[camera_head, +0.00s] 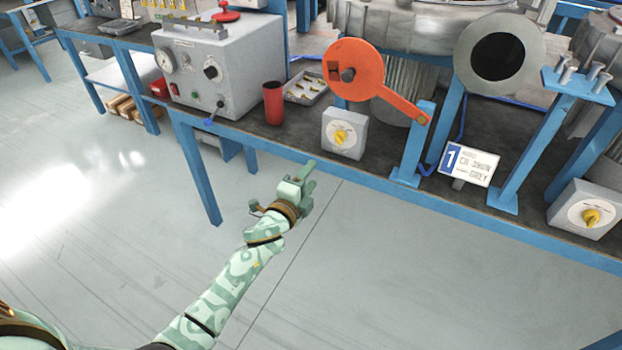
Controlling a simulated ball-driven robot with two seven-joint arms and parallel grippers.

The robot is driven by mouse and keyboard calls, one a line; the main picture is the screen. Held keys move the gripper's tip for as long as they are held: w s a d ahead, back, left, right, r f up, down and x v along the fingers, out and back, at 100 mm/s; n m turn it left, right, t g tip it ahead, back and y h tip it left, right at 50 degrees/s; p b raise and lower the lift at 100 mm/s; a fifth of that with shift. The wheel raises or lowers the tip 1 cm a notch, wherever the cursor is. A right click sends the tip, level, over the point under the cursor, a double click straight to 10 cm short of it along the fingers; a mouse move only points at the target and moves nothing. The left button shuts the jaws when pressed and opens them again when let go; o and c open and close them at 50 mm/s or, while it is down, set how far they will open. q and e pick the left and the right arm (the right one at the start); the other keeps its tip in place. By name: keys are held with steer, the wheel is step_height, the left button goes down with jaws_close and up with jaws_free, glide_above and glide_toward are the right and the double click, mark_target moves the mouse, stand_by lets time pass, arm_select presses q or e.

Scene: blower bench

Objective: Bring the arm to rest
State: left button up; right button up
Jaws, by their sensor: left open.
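My left gripper (307,176) is at the end of my pale green arm, which reaches in from the lower left. The gripper is open, with nothing seen between its fingers. In the picture it lies just in front of the blue front edge of the bench (390,188), over the grey floor. I cannot tell exactly how far it is from the edge. My right gripper is not in view.
On the bench stand a grey gauge box (215,75), a red cup (273,103), a switch box with a yellow knob (344,134), an orange disc with a lever (354,70), a number sign (468,163) and another yellow-knob box (588,210). Open floor (110,220) lies left.

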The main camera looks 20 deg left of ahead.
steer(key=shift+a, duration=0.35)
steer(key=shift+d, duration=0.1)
arm_select(q)
steer(key=s+f+n+g+y, duration=0.1)
steer(key=s+f+n+g, duration=0.25)
steer(key=f, duration=0.55)
steer(key=s+f+n+g, duration=0.2)
steer(key=s+f+n, duration=0.25)
steer(key=f, duration=0.45)
steer(key=s+f+n+g+p, duration=0.2)
steer(key=s+f+n+g, duration=0.25)
steer(key=s+f, duration=1.15)
steer(key=s+f+n+g+p, duration=0.1)
steer(key=s+g, duration=0.3)
steer(key=s, duration=1.5)
steer(key=s+a+f+n+g+p, duration=0.1)
steer(key=s+f+g, duration=0.3)
steer(key=s, duration=1.5)
steer(key=shift+s+f, duration=0.15)
steer(key=shift+s, duration=0.1)
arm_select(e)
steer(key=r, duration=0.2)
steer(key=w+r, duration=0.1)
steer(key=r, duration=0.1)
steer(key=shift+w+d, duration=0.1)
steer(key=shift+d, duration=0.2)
